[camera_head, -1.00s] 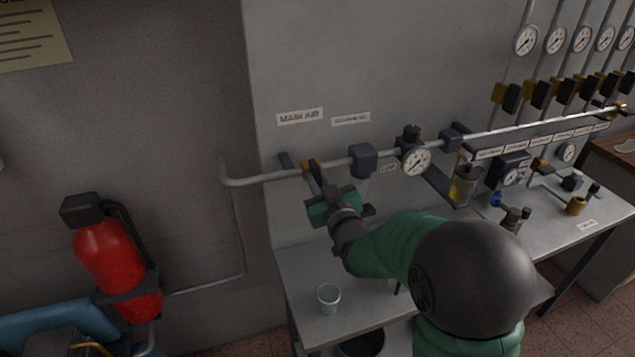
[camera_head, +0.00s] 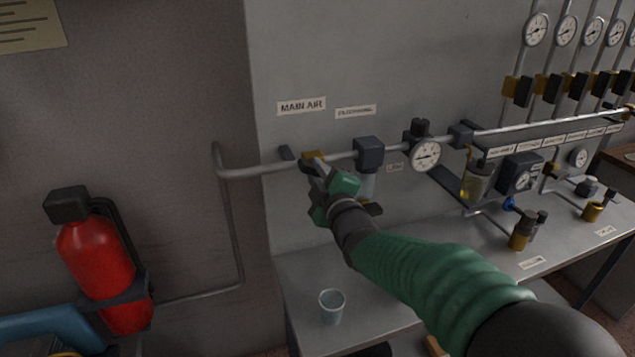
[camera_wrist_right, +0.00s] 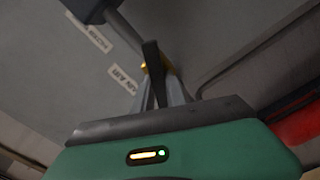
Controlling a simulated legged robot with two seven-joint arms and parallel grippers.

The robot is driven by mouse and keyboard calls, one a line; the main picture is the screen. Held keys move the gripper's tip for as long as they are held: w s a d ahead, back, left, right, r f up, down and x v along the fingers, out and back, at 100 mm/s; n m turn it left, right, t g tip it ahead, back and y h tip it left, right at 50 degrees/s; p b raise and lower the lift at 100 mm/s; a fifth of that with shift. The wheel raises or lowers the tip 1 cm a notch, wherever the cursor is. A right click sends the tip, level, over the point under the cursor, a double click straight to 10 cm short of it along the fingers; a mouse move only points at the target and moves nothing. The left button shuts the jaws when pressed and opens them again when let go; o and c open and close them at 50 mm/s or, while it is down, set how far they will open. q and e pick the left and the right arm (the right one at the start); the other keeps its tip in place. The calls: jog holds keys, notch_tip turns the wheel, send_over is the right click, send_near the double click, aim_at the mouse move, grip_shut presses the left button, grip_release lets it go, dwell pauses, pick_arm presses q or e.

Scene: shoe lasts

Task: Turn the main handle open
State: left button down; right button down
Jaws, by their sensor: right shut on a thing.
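The main air valve's brass body (camera_head: 313,156) sits on the grey wall pipe below the "MAIN AIR" label (camera_head: 301,106). In the right wrist view its black main handle (camera_wrist_right: 151,57) runs from the brass fitting back between my fingers. My right gripper (camera_head: 317,170) is shut on this handle close to the valve; it also shows in the wrist view (camera_wrist_right: 158,90). In the head view the fingers mostly hide the handle. My left gripper is not in view.
A dark block (camera_head: 369,151) and a pressure gauge (camera_head: 425,155) sit on the pipe to the right. A cup (camera_head: 332,306) stands on the bench (camera_head: 300,275) below my forearm. A red extinguisher (camera_head: 95,255) hangs at the left.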

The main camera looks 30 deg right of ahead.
jog(key=shift+a+f+n+b, duration=0.1)
jog(key=shift+f+n+b, duration=0.15)
jog(key=shift+n+b, duration=0.65)
jog(key=shift+f+n+b, duration=0.2)
jog(key=shift+n+b, duration=0.55)
jog(key=shift+n, duration=0.2)
jog(key=shift+a+f+n+b, duration=0.1)
jog(key=shift+f+n+b, duration=0.15)
jog(key=shift+n+b, duration=0.65)
jog(key=c, duration=1.5)
grip_release()
jog(key=shift+o, duration=0.7)
jog(key=shift+r, duration=0.25)
jog(key=shift+f, duration=0.1)
